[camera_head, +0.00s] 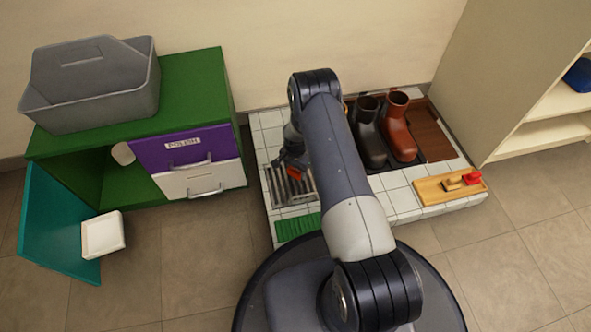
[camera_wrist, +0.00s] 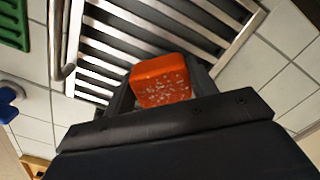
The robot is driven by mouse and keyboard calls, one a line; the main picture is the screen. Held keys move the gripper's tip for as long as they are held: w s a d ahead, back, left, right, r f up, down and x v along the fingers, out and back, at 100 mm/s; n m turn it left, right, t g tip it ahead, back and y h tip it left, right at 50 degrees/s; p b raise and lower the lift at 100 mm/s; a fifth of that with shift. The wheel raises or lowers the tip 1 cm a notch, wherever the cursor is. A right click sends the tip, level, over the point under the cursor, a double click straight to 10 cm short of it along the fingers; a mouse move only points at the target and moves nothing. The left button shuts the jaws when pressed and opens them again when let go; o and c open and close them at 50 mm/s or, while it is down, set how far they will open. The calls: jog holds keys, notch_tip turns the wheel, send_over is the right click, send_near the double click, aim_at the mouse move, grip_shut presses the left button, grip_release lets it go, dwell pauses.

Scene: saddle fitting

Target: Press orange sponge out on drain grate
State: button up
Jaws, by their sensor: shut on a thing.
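The orange sponge (camera_wrist: 162,82) is between the fingers of my gripper (camera_wrist: 160,88) in the wrist view, with pale specks on its near face. My gripper is shut on it. In the head view a small part of the sponge (camera_head: 294,172) shows below my gripper (camera_head: 292,165), over the drain grate (camera_head: 280,186). The metal slats of the grate (camera_wrist: 120,50) lie behind the sponge in the wrist view. I cannot tell whether the sponge touches the slats. My arm hides part of the grate's right side in the head view.
A green ribbed mat (camera_head: 297,226) lies in front of the grate on the white tiled platform (camera_head: 400,200). Dark and brown boots (camera_head: 398,130) stand to the right, behind a wooden board (camera_head: 450,187) with brushes. A green cabinet (camera_head: 195,90) with an open teal door stands left.

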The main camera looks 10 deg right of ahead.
jog(key=shift+f, duration=0.7)
dwell(1.5)
jog(key=shift+r, duration=0.1)
jog(key=shift+r+p, duration=1.65)
jog(key=shift+r, duration=1.8)
jog(key=shift+r, duration=0.1)
